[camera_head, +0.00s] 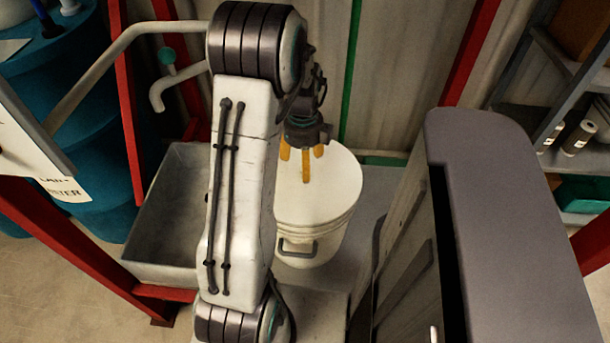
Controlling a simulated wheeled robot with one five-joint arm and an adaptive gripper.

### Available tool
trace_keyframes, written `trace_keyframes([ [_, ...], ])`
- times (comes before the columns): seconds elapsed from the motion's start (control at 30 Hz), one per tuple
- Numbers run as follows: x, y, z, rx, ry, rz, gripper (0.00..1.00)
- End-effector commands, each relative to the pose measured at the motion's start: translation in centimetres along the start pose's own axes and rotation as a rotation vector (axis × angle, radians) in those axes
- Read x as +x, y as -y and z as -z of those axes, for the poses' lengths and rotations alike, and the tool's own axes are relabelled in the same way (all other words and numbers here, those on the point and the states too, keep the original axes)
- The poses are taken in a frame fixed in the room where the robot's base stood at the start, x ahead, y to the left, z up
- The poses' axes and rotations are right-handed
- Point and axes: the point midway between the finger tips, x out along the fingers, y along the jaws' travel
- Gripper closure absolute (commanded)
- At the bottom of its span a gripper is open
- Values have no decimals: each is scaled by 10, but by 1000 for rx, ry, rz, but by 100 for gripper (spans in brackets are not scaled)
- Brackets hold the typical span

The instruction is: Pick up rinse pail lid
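A white pail (322,225) with a grey front handle stands right of my arm in the camera_head view. Its round white lid (340,185) appears to be on top, level and flush with the rim. My arm hides the left part of the pail and lid. My gripper (302,162) hangs with its orange fingers pointing down over the lid's back left part. The fingers are spread apart with nothing seen between them. I cannot tell whether the fingertips touch the lid.
A grey sink basin (160,222) stands left of my arm, with a pale tap pipe (158,95) above it. Blue drums (75,110) stand at the far left. Red frame posts (127,100) flank the area. A shelf (575,130) is at the right.

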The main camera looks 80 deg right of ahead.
Motion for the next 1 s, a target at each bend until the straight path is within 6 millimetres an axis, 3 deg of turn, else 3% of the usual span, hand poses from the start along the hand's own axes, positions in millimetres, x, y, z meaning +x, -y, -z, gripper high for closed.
trace_keyframes([
  [0.3, 37, 1, -3, -1, -2, -3, 31],
  [0.7, 42, 1, -3, -1, 0, 0, 30],
  [1.0, 42, 1, -3, -1, 0, -1, 57],
])
